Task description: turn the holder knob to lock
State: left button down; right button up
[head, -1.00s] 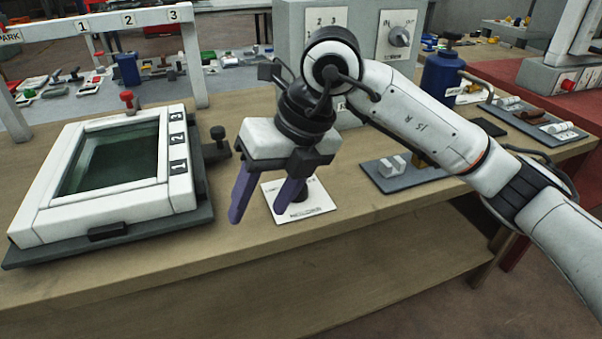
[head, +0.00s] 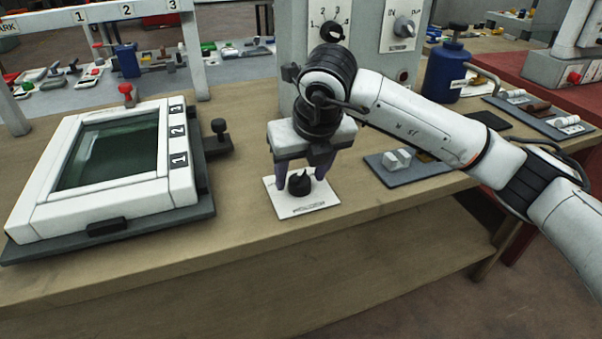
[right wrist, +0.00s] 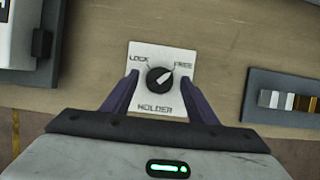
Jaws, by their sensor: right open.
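The holder knob (head: 299,183) is a black round knob on a white plate (head: 318,203) on the wooden table. In the right wrist view the knob (right wrist: 160,80) sits in the middle of the plate (right wrist: 172,56), which is marked LOCK, FREE and HOLDER. The white pointer on the knob points up and right, toward FREE. My right gripper (head: 298,175) has purple fingers and is open. In the right wrist view its fingertips (right wrist: 160,82) lie on either side of the knob, apart from it. My left gripper is not in view.
A white frame with a glass window (head: 110,150) lies on a dark base to the left, with a black side knob (head: 219,128). A grey control box (head: 293,60) stands behind. A grey tray with small blocks (head: 405,168) lies right of the plate.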

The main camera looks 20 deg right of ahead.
jog(key=shift+f, duration=0.15)
jog(key=c, duration=1.1)
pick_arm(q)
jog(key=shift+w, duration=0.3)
pick_arm(e)
jog(key=shift+o, duration=0.2)
